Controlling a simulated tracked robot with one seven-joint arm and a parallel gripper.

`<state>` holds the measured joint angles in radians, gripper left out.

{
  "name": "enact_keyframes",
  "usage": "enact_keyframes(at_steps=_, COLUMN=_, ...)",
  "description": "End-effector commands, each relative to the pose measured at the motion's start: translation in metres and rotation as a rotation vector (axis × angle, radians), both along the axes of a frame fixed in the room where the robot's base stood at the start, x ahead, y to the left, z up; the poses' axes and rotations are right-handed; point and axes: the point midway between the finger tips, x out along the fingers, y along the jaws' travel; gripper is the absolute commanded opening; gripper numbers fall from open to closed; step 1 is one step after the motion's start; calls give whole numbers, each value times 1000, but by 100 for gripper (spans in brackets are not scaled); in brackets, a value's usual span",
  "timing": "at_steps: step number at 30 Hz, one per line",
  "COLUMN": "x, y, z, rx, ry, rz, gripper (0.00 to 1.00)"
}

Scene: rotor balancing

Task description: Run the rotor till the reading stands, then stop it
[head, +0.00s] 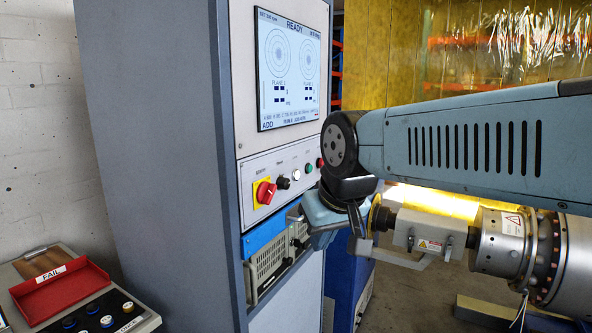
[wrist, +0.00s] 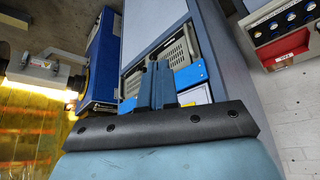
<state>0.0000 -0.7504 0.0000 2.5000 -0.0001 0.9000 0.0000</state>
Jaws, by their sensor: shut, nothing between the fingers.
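The balancing machine's cabinet (head: 150,130) stands at the left centre. Its screen (head: 289,70) reads READY, with two round plots; the smaller text is hard to read. Below it are a red rotary switch on a yellow plate (head: 265,193), a black knob (head: 283,182), a white button (head: 296,174), a green button (head: 308,168) and a red button (head: 320,162). The metal rotor (head: 506,243) is at the right, partly behind my arm; I cannot tell whether it turns. My gripper (head: 297,213) is shut and empty just below the control row; its fingers (wrist: 158,84) also show in the wrist view.
A grey instrument unit (head: 268,265) sits in the cabinet below the controls. A red FAIL tray (head: 62,288) and a button box (head: 105,318) are at lower left. A grey drive housing (head: 420,231) is close right of my gripper. A yellow curtain (head: 395,55) hangs behind.

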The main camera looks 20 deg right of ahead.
Motion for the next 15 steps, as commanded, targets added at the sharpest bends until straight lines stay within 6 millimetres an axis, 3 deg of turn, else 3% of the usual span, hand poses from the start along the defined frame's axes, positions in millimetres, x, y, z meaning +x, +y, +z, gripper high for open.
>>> enact_keyframes(at_steps=5, x=5, y=1, z=1, rx=24, ry=2, rz=-9, gripper=0)
enact_keyframes(at_steps=8, x=18, y=-1, z=3, rx=90, ry=6, rz=-38, gripper=0)
enact_keyframes(at_steps=11, x=43, y=-1, z=7, rx=202, ry=6, rz=-90, gripper=0)
enact_keyframes(at_steps=15, x=90, y=-9, z=15, rx=393, ry=-16, rz=-200, gripper=0)
